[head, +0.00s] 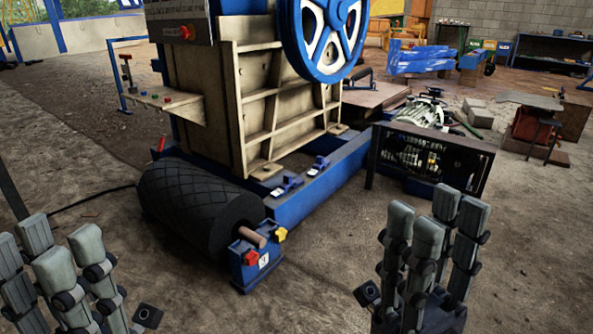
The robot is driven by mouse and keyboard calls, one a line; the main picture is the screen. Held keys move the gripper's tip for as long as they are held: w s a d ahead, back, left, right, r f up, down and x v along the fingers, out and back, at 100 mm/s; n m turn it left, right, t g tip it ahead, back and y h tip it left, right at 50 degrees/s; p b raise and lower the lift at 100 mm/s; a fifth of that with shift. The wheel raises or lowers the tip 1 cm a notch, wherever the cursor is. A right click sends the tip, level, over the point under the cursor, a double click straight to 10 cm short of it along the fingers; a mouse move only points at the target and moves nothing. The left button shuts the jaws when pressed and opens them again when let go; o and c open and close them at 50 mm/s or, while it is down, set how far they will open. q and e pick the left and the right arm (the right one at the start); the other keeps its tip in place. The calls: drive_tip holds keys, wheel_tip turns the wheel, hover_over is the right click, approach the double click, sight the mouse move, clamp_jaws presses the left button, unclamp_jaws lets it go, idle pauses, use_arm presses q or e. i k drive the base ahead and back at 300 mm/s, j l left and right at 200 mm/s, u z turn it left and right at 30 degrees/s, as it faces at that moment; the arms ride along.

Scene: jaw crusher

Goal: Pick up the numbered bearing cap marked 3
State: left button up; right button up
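Two small blue pieces with white tags, which look like bearing caps, lie on the blue base frame: one nearer (286,186) and one farther (318,166). Their tags are too small to read. A blue bearing block (246,272) holds the end of the black roller's shaft and carries a white label with a mark I cannot read for sure. My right gripper (437,235) is at the lower right, fingers up and apart, with nothing between them. My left gripper (62,262) is at the lower left, also spread and empty. Both are well apart from the blue pieces.
The black roller (197,205) lies in front of the beige crusher body (262,100). The blue wheel (325,35) is above. A dark panel with small parts (428,160) stands at the right of the base frame (338,171).

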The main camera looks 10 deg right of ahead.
sight(288, 183)
drive_tip(key=i+l, duration=0.25)
drive_tip(key=i, duration=0.25)
drive_tip(key=i+l, duration=0.2)
drive_tip(key=i, duration=0.25)
drive_tip(key=i+l, duration=0.25)
drive_tip(key=i, duration=0.25)
